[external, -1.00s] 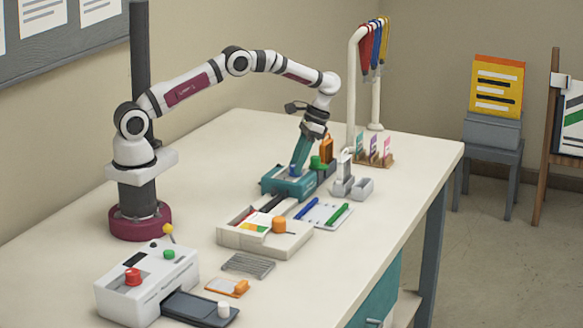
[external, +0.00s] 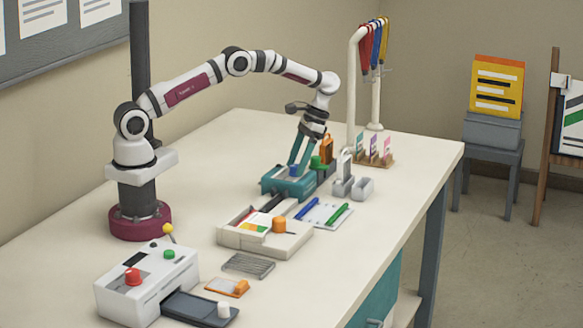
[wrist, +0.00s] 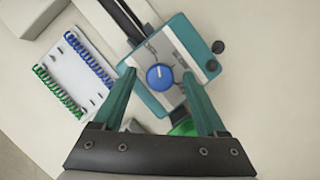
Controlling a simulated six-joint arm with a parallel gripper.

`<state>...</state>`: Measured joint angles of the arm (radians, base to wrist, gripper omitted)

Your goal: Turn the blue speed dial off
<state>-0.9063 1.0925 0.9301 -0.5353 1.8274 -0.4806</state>
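The blue speed dial (wrist: 159,77) sits on the grey top plate of the teal machine (wrist: 188,30). A short pale mark shows on the dial, pointing toward the top of the wrist view. In the external view, the dial (external: 294,170) is small and partly behind my fingers. My gripper (wrist: 158,73) has its two teal fingers spread, one on each side of the dial, with visible gaps between. In the external view, my gripper (external: 298,163) points down over the machine. I cannot tell how far the fingertips are above the plate.
A green knob (wrist: 184,128) lies close to the right finger. A board with blue and green coils (wrist: 76,75) is to the left. In the external view, a grey holder (external: 344,182) and a card stand (external: 375,160) stand right of the machine. The front right tabletop is clear.

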